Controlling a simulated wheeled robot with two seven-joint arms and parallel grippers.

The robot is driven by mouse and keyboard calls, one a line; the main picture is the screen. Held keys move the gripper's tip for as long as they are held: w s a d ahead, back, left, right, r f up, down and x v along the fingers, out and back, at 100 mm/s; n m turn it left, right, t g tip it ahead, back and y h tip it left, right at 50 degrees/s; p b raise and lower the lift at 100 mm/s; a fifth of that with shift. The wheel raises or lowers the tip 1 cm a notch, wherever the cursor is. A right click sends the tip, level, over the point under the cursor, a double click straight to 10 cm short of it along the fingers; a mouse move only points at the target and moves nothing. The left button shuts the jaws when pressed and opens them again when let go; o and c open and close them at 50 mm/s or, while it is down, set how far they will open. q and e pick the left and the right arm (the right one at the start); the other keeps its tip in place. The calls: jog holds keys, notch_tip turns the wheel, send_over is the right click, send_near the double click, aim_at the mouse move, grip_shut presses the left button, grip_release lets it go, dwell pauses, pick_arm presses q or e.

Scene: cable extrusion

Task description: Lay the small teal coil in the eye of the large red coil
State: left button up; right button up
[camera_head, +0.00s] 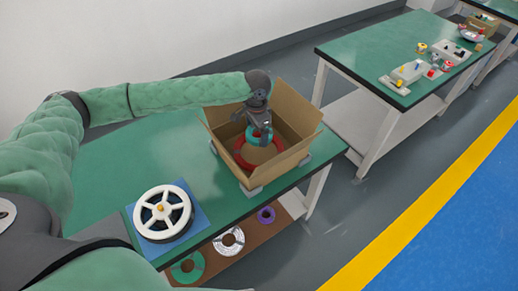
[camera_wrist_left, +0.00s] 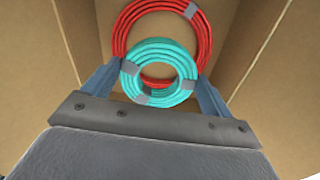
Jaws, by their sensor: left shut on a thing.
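The small teal coil (camera_wrist_left: 158,50) is held by my left gripper (camera_wrist_left: 158,85), whose fingers show on either side of it in the wrist view. In the head view the teal coil (camera_head: 259,137) is inside the cardboard box, below the gripper (camera_head: 258,128). The large red coil (camera_wrist_left: 203,40) lies on the box floor. In the wrist view the teal coil overlaps the lower part of the red coil and its eye. In the head view the red coil (camera_head: 246,163) shows around and below the teal one. The gap in height between them is hard to tell. My right gripper is not in view.
The open cardboard box (camera_head: 293,158) stands on the green table (camera_head: 110,170), its walls close around my left gripper. A white spool (camera_head: 163,212) sits on a blue mat at the table's near end. White, purple and green coils lie on a lower shelf (camera_head: 240,255).

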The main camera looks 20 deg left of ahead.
pick_arm(q)
jog(key=m, duration=0.1)
jog(key=p, duration=0.3)
send_over(257, 153)
notch_tip(257, 153, down, 6)
jog(key=shift+d, duration=0.1)
jog(key=shift+s+f+p, duration=0.1)
jog(key=shift+f+p, duration=0.35)
jog(key=shift+f, duration=1.45)
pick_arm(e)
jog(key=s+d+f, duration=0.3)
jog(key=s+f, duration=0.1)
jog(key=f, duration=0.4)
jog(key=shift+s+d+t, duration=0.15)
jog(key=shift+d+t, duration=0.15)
pick_arm(q)
jog(key=shift+f, duration=0.1)
jog(key=o, duration=0.9)
jog(key=shift+c, duration=0.2)
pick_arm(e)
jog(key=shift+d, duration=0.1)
